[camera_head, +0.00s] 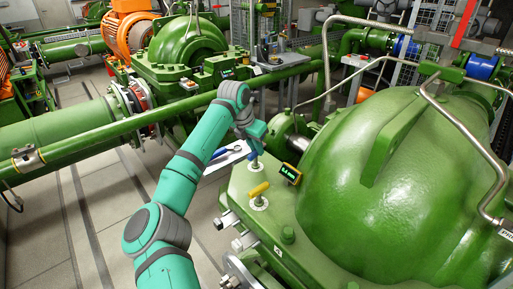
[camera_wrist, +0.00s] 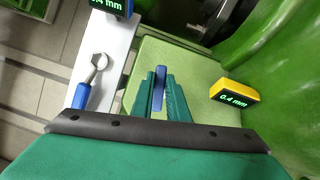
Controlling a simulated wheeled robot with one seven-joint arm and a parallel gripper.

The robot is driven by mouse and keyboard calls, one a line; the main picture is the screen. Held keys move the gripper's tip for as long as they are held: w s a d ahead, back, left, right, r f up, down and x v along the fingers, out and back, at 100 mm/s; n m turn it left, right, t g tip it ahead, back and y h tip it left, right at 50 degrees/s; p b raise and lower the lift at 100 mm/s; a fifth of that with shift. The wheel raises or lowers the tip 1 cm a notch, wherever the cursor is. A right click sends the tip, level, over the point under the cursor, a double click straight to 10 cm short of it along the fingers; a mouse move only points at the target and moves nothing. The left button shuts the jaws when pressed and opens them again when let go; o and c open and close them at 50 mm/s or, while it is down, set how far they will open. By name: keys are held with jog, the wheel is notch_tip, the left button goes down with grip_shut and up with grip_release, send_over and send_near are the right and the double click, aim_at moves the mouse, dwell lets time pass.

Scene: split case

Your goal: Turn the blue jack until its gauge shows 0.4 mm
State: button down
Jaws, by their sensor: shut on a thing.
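A gauge in a dark blue case (camera_wrist: 113,5) at the top of the wrist view, partly cut off, appears to read 0.4 mm. A yellow gauge (camera_wrist: 235,94) on the right reads 0.4 mm; it also shows in the head view (camera_head: 290,174). The yellow jack (camera_head: 259,190) stands on the flange, nearer the camera than my gripper.
A white tray (camera_wrist: 107,38) beside the flange holds a spanner with a blue handle (camera_wrist: 81,96). The large green domed casing (camera_head: 390,160) rises on the right. Floor at left is open.

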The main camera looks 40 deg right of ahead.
jog(key=shift+a+m+g, duration=0.1)
jog(key=shift+m+g, duration=0.3)
jog(key=shift+m, duration=0.6)
jog(key=c, duration=1.7)
grip_release()
jog(key=shift+r, duration=0.1)
jog(key=v, duration=1)
jog(key=shift+a+r, duration=0.15)
jog(key=shift+r, duration=0.1)
